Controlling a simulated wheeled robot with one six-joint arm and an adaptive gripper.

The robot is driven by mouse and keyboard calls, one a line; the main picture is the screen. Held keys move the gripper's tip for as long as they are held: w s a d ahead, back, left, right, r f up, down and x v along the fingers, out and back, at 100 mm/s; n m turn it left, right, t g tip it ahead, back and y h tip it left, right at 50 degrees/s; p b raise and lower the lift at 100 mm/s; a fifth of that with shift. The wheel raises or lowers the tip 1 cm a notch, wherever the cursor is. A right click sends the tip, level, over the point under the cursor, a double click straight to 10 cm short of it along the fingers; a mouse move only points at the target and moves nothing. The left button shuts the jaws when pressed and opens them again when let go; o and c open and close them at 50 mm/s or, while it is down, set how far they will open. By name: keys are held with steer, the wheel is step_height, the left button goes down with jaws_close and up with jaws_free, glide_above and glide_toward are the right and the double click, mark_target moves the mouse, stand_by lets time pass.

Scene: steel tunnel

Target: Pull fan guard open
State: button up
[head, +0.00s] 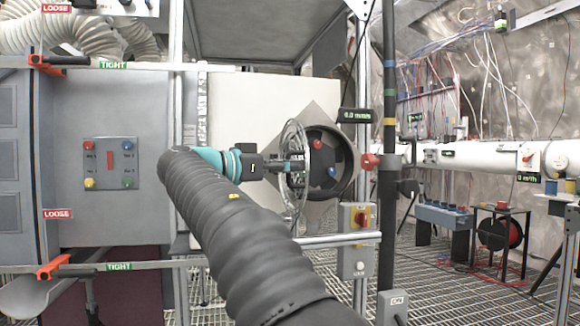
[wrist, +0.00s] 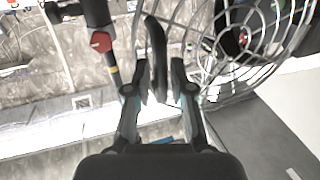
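The fan guard (head: 292,138) is a round wire cage beside the black fan housing (head: 347,160) in the head view. It looks narrow there, nearly edge-on, and seems angled away from the housing. My gripper (head: 300,167) is at the guard in the head view, its fingers partly hidden by wires. In the wrist view the guard (wrist: 205,48) fills the upper right. A dark curved bar, seemingly the guard's handle (wrist: 156,45), lies between the spread fingers of my gripper (wrist: 160,72). A gap shows to its right; contact on the left cannot be told.
A dark upright post (head: 389,150) with a red knob (head: 370,162) stands right of the fan. A switch box (head: 358,240) and a rail are below it. A grey panel with coloured buttons (head: 110,163) is at left.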

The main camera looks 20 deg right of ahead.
steer(key=v, duration=0.8)
stand_by(0.4)
